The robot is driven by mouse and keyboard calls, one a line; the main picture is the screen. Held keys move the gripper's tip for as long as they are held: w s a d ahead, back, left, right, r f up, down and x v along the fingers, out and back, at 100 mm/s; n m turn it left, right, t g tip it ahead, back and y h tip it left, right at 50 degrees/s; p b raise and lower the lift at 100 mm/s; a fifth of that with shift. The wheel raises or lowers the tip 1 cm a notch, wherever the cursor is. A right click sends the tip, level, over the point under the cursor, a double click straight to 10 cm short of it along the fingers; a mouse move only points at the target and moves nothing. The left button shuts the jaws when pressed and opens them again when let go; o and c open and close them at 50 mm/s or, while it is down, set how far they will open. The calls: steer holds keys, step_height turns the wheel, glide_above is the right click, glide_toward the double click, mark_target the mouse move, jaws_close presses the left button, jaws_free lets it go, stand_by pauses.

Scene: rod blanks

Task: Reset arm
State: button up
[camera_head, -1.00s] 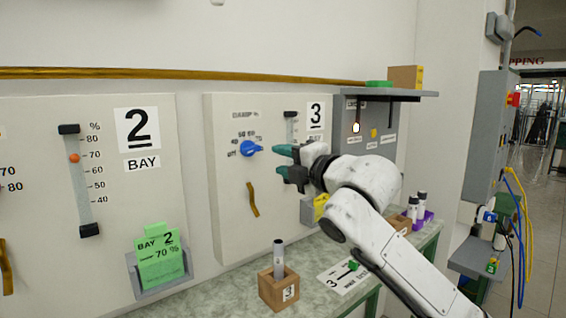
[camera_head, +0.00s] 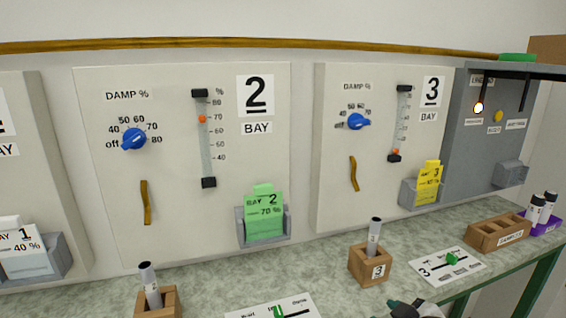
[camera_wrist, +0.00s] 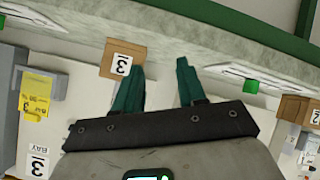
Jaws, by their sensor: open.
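My gripper (camera_head: 414,308) shows only in part at the bottom edge of the head view, low in front of the bench and apart from the bay 3 panel (camera_head: 335,200). In the wrist view its two green fingers (camera_wrist: 160,78) are spread apart with nothing between them. The bay 3 wooden block (camera_wrist: 118,62) shows beyond the left finger in that view. The blue bay 3 dial (camera_head: 356,121) is on the panel, well away from the gripper. Most of my arm is out of the head view.
The bench holds the bay 3 block with a rod (camera_head: 374,238), a white slider card with a green knob (camera_head: 452,258), a brown tray (camera_head: 498,233) and a purple holder (camera_head: 543,225). Bay 2's panel (camera_head: 180,220) stands left; a grey lamp panel (camera_head: 470,150) stands right.

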steer(key=s+d+f+m+g+h, duration=0.1)
steer(key=s+f+m+g, duration=0.3)
steer(key=s+f, duration=0.95)
steer(key=s+d+f+m+g+h, duration=0.1)
steer(key=s+d+f+m+g, duration=0.1)
steer(key=s, duration=0.8)
steer(key=s+d+f+m+g, duration=0.2)
steer(key=s+d+f+g, duration=0.1)
steer(key=s, duration=0.8)
steer(key=shift+s+d+f+m+g+h+p, duration=0.15)
steer(key=shift+d+m+g+h+p, duration=0.15)
steer(key=shift+m+h+p, duration=0.15)
